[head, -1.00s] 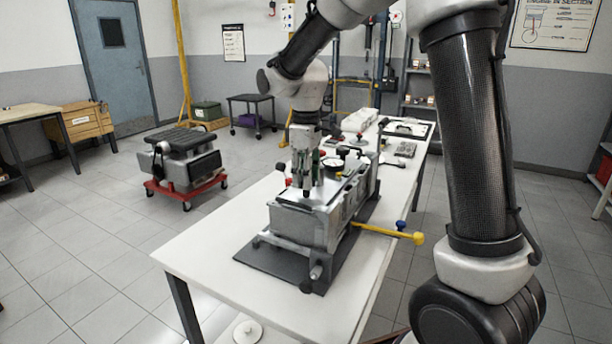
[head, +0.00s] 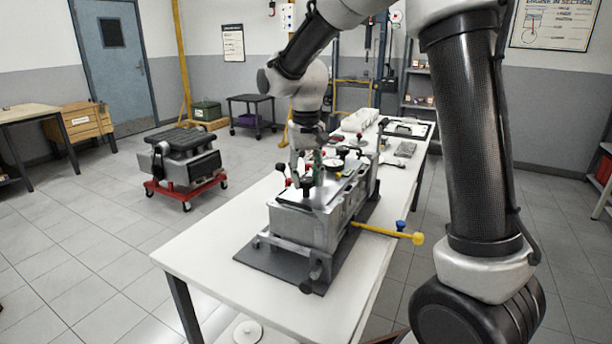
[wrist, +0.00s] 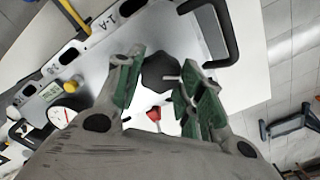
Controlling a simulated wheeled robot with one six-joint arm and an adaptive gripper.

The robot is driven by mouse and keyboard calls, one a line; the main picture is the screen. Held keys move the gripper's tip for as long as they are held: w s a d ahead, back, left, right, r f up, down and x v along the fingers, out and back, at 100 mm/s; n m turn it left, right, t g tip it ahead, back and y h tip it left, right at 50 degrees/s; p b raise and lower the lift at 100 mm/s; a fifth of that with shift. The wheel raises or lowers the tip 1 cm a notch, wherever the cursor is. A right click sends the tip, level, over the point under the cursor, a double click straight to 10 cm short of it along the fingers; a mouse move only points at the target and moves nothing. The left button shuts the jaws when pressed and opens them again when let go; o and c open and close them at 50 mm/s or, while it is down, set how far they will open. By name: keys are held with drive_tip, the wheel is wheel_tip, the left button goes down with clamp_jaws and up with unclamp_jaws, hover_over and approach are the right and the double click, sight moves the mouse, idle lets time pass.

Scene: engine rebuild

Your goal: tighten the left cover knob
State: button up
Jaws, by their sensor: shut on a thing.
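The engine block (head: 300,228) stands on a dark mat on the white bench, with a light metal cover on top. My gripper (head: 308,184) is over the near left part of the cover, pointing down. In the wrist view my gripper (wrist: 160,78) has its green-padded fingers on either side of a dark faceted knob (wrist: 159,70), shut on it. The fingers partly hide the knob in the head view. I cannot tell how tight the knob is.
A black handle (wrist: 234,45) rises close beside the fingers. A yellow-ended bar (head: 385,232) sticks out past the bench's right edge. The bench's front left is clear.

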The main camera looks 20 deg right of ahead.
sight(307, 179)
drive_tip(key=m, duration=0.5)
drive_tip(key=shift+m, duration=0.3)
drive_tip(key=m, duration=0.5)
drive_tip(key=shift+m, duration=0.4)
drive_tip(key=o, duration=1)
wheel_tip(307, 179, up, 12)
